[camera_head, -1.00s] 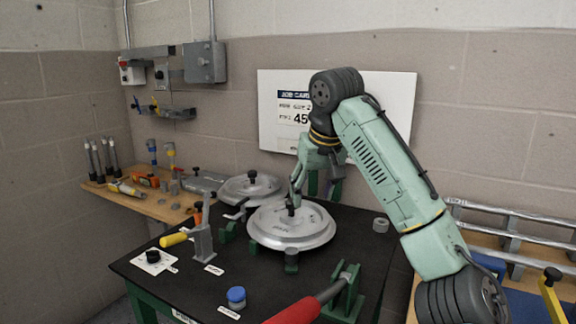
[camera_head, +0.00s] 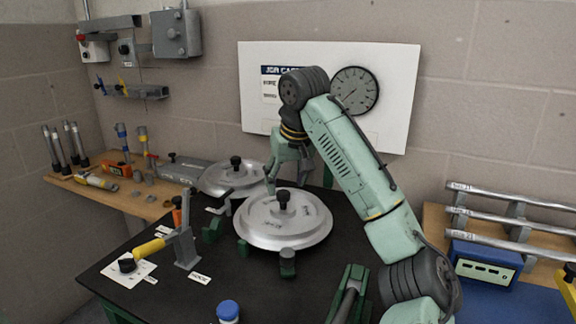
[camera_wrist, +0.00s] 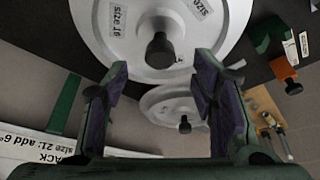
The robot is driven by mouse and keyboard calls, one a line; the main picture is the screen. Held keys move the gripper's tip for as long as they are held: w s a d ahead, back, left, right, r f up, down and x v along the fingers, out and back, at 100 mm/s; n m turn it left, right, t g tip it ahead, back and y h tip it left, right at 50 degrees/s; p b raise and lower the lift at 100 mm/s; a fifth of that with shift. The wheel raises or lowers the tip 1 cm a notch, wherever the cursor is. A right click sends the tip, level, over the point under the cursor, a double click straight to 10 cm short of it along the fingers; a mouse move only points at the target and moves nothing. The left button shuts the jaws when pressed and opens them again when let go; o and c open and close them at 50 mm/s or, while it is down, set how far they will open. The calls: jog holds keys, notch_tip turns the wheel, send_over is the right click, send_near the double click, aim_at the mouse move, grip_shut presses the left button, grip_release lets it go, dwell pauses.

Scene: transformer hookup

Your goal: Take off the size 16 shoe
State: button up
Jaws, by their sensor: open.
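The size 16 shoe (camera_head: 262,228) is a round silver disc with a black knob (camera_head: 284,199) on top, lying at the middle of the black table. In the wrist view the shoe (camera_wrist: 215,20) fills the top, with its "size 16" label and its knob (camera_wrist: 160,50) just beyond my fingers. My gripper (camera_head: 289,178) is open and empty, above and slightly behind the knob. In the wrist view my two fingers (camera_wrist: 163,95) are spread apart with nothing between them. A second silver disc (camera_head: 225,180) with a black knob lies behind.
A blue-capped jar (camera_head: 228,312) and a green holder (camera_head: 348,295) are at the front. Metal pipes (camera_head: 510,202) and a blue meter box (camera_head: 485,265) are at right. A white board with a gauge (camera_head: 354,91) hangs behind.

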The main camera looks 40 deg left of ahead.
aim_at(283, 192)
jog(key=shift+p+x, duration=0.4)
jog(key=shift+x, duration=2.4)
grip_shut()
jog(key=shift+r, duration=0.1)
